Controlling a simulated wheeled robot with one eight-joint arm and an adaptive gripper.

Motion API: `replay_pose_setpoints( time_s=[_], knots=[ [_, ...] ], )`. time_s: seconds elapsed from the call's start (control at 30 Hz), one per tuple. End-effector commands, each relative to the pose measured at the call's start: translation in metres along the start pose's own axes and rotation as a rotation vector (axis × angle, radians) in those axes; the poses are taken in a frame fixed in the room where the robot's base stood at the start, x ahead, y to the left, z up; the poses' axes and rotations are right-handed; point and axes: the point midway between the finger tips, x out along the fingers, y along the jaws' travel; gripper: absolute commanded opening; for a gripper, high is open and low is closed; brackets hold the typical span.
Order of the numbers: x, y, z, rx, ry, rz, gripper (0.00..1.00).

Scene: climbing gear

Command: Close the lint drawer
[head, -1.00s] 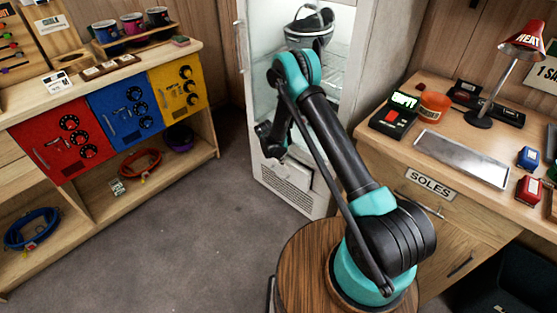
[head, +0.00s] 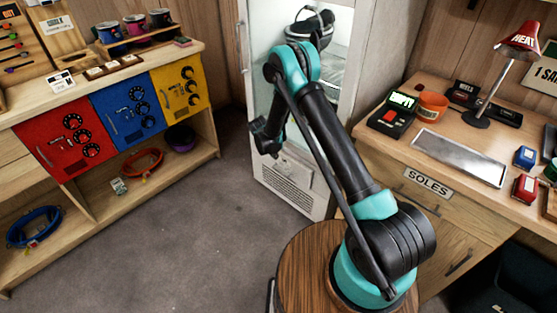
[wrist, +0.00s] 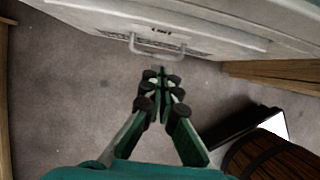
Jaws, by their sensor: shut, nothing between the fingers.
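The lint drawer (wrist: 172,32) is low on the front of the white cabinet (head: 262,130). In the wrist view it has a small dark label and a pale bar handle (wrist: 157,47). In the head view the drawer is partly hidden behind my arm, and I cannot tell exactly how far it stands out. My gripper (wrist: 161,78) is shut and empty, with its dark fingertips just short of the handle and apart from it in the wrist picture. In the head view my gripper (head: 268,138) hangs in front of the cabinet's lower part.
A bench with red, blue and yellow panels (head: 130,108) stands at left. A wooden desk (head: 400,150) with a red lamp (head: 518,42) stands at right.

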Motion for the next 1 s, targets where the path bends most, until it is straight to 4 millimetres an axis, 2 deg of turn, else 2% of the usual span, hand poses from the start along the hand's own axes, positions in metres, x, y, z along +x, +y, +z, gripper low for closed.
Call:
replay_pose_setpoints(
  time_s=[0.03,0.2,0.4,0.57,0.8,1.0],
  knots=[
    [-0.011,0.000,-0.001,-0.002,0.000,0.001,0.00],
    [-0.039,0.000,0.000,-0.002,0.000,0.000,0.00],
    [-0.057,0.000,0.000,-0.001,-0.001,-0.001,0.00],
    [-0.054,0.011,-0.014,-0.011,-0.087,-0.012,0.00],
    [-0.048,0.039,-0.045,-0.009,-0.351,-0.007,0.00],
    [-0.042,0.043,-0.046,0.000,-0.409,0.000,0.00]
  ],
)
